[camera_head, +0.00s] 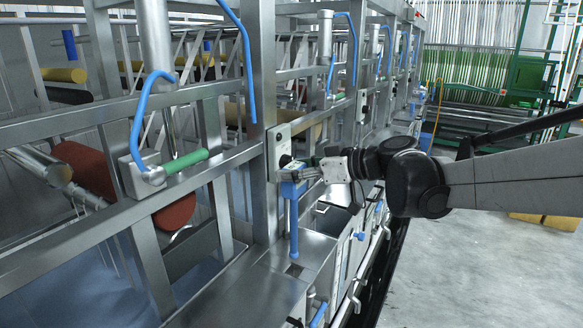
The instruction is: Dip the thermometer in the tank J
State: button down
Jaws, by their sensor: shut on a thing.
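My gripper (297,174) is at the middle of the view, at the end of my arm reaching in from the right. It is shut on a blue thermometer (293,215) with a wide top and a thin stem. The thermometer hangs upright, its lower end above a metal ledge with a small dark square opening (294,270). I cannot tell whether the tip touches anything. The gripper partly covers the thermometer's top. No letter is readable, so I cannot tell which tank is J. A tank (95,285) with bluish liquid shows at the lower left, behind the frame.
Metal posts and rails (265,100) stand close to the left of my gripper. A red-brown roller (85,170) and a green-handled bar (186,161) are at the left. Blue hoses hang along the frame. The grey floor (460,270) at the right is mostly clear.

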aim_at(295, 250)
jog(key=shift+w+f+b, duration=0.1)
jog(key=shift+f+b, duration=0.3)
jog(key=shift+f, duration=0.4)
jog(key=shift+f+b, duration=8.05)
jog(key=shift+f, duration=3.1)
jog(key=c, duration=0.7)
grip_release()
jog(key=shift+c, duration=0.2)
jog(key=shift+d, duration=0.1)
jog(key=v, duration=1.2)
